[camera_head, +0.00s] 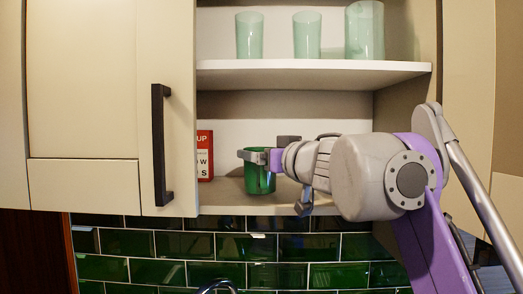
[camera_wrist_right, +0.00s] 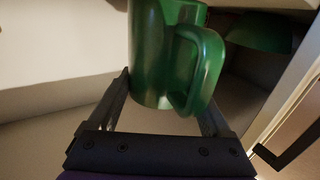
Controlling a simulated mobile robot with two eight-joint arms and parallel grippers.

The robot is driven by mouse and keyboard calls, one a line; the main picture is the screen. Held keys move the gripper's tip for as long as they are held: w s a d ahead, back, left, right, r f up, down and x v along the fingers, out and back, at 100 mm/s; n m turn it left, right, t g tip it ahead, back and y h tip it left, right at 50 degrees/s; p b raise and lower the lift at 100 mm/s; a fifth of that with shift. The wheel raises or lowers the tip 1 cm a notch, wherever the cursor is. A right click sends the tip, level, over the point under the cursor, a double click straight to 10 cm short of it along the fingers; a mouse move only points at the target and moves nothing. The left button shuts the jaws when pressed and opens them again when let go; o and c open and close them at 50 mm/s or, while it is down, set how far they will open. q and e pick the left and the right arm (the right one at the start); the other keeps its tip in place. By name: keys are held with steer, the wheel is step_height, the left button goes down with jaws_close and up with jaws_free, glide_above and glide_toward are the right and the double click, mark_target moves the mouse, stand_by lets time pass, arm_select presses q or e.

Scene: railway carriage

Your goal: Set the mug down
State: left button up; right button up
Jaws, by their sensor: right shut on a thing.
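The green mug (camera_head: 259,178) is at the lower shelf of the open wall cabinet, near the shelf's front edge. It looks upright. My right gripper (camera_head: 262,157) reaches in from the right and is shut on the mug near its rim. In the right wrist view the mug (camera_wrist_right: 163,55) sits between the two fingers of the gripper (camera_wrist_right: 160,95), with its handle facing the camera. I cannot tell whether the mug's base touches the shelf. My left gripper is not in view.
The lower shelf (camera_head: 225,200) holds a red and white box (camera_head: 205,155) left of the mug. Pale green glasses (camera_head: 307,35) stand on the upper shelf (camera_head: 315,73). A closed door with a dark handle (camera_head: 160,145) is at left. Green tiles (camera_head: 240,245) lie below.

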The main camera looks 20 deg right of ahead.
steer(key=shift+s+f, duration=0.1)
steer(key=shift+f, duration=0.2)
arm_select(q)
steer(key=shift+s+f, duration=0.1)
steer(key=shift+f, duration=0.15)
arm_select(e)
steer(key=shift+w, duration=0.25)
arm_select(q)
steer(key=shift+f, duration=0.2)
arm_select(e)
steer(key=shift+s+f, duration=0.1)
steer(key=shift+f, duration=0.15)
steer(key=o, duration=1.5)
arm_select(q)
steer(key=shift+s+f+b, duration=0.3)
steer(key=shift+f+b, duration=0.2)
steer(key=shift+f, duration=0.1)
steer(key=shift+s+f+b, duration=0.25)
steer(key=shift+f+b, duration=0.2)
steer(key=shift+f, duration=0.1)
arm_select(e)
steer(key=shift+s+d, duration=0.2)
steer(key=shift+s, duration=2.5)
steer(key=shift+s+d, duration=0.2)
steer(key=shift+s, duration=2.5)
